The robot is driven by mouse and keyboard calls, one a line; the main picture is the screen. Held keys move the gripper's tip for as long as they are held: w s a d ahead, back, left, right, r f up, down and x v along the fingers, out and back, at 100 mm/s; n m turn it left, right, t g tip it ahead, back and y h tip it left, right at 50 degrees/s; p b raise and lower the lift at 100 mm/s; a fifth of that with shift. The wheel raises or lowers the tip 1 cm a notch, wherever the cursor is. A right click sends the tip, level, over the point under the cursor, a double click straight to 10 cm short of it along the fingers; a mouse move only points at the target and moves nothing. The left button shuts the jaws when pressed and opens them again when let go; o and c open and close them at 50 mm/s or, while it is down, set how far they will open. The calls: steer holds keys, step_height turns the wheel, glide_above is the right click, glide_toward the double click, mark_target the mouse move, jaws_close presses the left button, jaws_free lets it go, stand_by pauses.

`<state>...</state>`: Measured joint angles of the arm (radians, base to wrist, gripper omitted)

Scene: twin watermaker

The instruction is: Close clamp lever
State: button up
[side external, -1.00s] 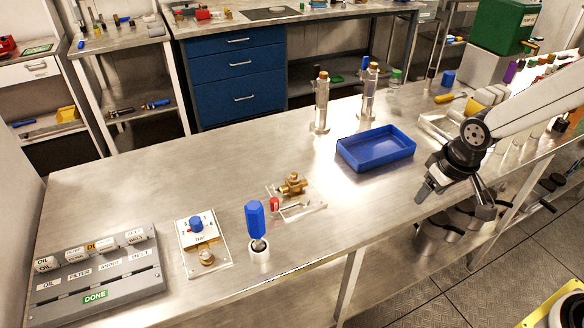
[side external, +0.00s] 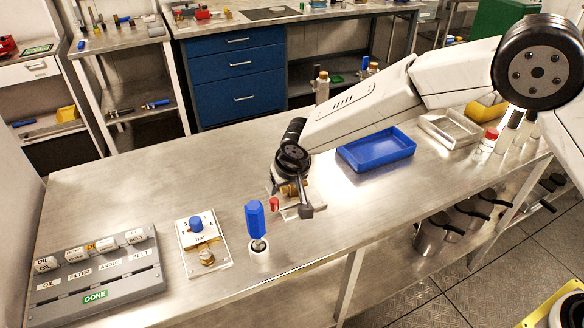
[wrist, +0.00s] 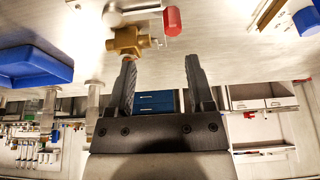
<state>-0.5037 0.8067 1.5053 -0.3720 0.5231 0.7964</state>
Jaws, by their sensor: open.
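A small fixture plate (side external: 316,202) carries a brass fitting (side external: 288,190) and a red grip (side external: 274,204), which I take to be the end of the clamp lever. In the wrist view the brass fitting (wrist: 125,40) and the red grip (wrist: 172,20) are near the top, beyond my fingertips. The grip's link to the clamp is not clear. My gripper (wrist: 160,62) is open, with nothing between its fingers. In the side view my gripper (side external: 291,195) is over the fixture and partly hides it.
A blue hex-handled tool (side external: 255,218) stands upright in a holder close to the left of the fixture. A gauge plate (side external: 203,243) and a grey labelled rack (side external: 100,281) lie farther left. A blue tray (side external: 375,150) is to the right. The bench's left rear is clear.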

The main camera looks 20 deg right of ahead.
mark_target(273, 201)
steer(key=shift+w+a+f, duration=0.15)
steer(key=shift+a, duration=0.3)
steer(key=shift+w+a+f, duration=0.1)
steer(key=shift+a+f, duration=0.05)
steer(key=shift+a, duration=0.25)
steer(key=shift+f, duration=0.15)
steer(key=shift+x, duration=3.75)
jaws_close()
